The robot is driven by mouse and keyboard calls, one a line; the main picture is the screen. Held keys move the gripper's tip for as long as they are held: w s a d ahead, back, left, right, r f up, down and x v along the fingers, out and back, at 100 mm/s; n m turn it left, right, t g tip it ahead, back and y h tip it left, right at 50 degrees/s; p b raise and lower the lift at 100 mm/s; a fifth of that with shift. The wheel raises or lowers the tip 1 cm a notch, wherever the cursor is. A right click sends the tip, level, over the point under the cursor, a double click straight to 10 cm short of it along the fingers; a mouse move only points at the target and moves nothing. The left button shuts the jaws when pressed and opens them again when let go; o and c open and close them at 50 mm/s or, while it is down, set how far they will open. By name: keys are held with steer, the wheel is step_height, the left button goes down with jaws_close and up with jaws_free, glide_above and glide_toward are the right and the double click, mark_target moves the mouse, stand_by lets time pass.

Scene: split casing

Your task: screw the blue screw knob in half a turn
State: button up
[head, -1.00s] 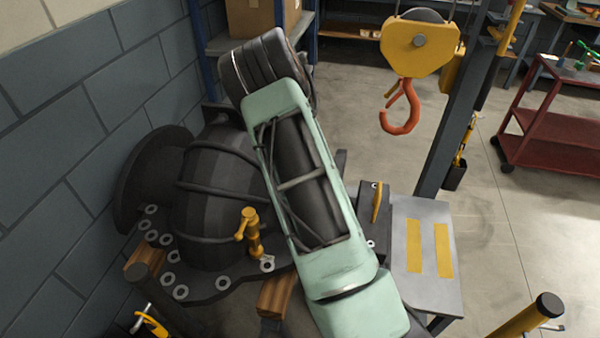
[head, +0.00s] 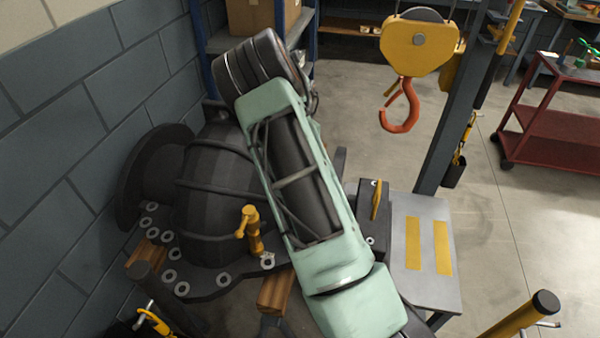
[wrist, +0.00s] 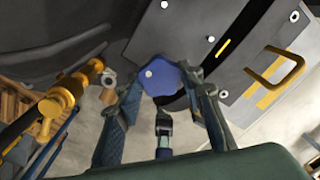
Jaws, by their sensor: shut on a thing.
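The blue screw knob (wrist: 162,76) shows in the upper middle of the wrist view, with a small white dot on its face. My gripper (wrist: 163,90) is shut on the knob, with one finger on its left and one on its right. In the head view my arm covers the knob and the gripper. The dark casing (head: 215,200), with a flange and several bolt holes, lies behind and left of my arm. It also shows as a dark surface in the wrist view (wrist: 55,28).
A yellow valve-like fitting (head: 250,230) stands on the casing flange, close to my arm's left; it also shows in the wrist view (wrist: 60,98). A yellow hoist with an orange hook (head: 402,108) hangs at upper right. A grey plate with yellow strips (head: 427,280) lies right of my arm.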

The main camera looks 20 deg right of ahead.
steer(key=o, duration=1.2)
steer(key=shift+c, duration=0.2)
steer(key=shift+r, duration=0.1)
step_height(320, 180, up, 12)
